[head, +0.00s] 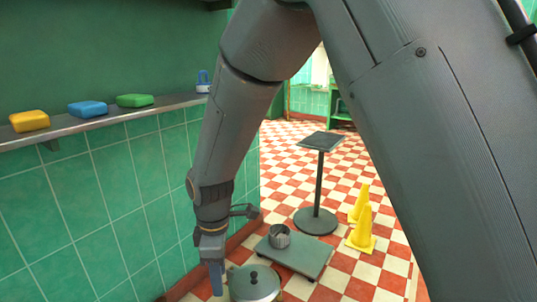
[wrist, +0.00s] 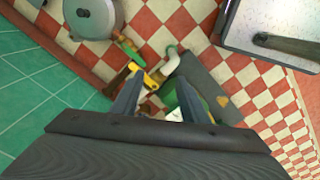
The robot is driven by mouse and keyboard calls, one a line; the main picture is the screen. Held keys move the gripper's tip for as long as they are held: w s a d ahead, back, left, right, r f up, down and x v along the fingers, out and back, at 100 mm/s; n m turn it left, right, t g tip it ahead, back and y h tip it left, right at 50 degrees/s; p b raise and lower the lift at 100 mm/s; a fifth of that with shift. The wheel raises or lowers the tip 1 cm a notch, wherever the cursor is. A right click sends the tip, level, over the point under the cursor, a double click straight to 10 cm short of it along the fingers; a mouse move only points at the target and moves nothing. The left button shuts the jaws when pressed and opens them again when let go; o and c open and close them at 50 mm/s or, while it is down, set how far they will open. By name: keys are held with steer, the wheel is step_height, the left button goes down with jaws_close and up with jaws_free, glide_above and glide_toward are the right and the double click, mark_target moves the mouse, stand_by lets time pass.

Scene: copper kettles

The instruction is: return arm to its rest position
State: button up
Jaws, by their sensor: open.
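My arm reaches down across the head view, and my gripper (head: 216,285) hangs at its lower end, beside the green tiled wall and just left of a lidded grey pot (head: 254,284). In the wrist view my gripper (wrist: 160,82) shows its two dark fingers spread apart, with nothing held between them. Beyond the fingers lies a jumble of small green, yellow and white things (wrist: 165,68), too small to name surely. The tips of the fingers are partly cut off in the head view.
A wall shelf (head: 110,119) at left bears a yellow block (head: 29,121), a blue block (head: 87,109) and a green block (head: 135,101). A metal cup (head: 279,237) stands on a low grey platform (head: 308,258). A black-topped stand (head: 319,180) and yellow cones (head: 361,232) stand beyond.

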steer(key=s+d+r+m, duration=0.5)
steer(key=s+d+m, duration=0.2)
steer(key=s+d, duration=0.1)
steer(key=s+d+r+m, duration=0.5)
steer(key=s+d+m, duration=0.1)
steer(key=s+d, duration=0.15)
steer(key=d+r+m+p, duration=0.3)
steer(key=d+r+p, duration=0.5)
steer(key=r+p, duration=0.2)
steer(key=s+d+r+m+p, duration=0.1)
steer(key=d+r+m+p, duration=0.2)
steer(key=d+r+p, duration=0.5)
step_height(320, 180, up, 3)
steer(key=p, duration=0.7)
steer(key=shift+s, duration=0.15)
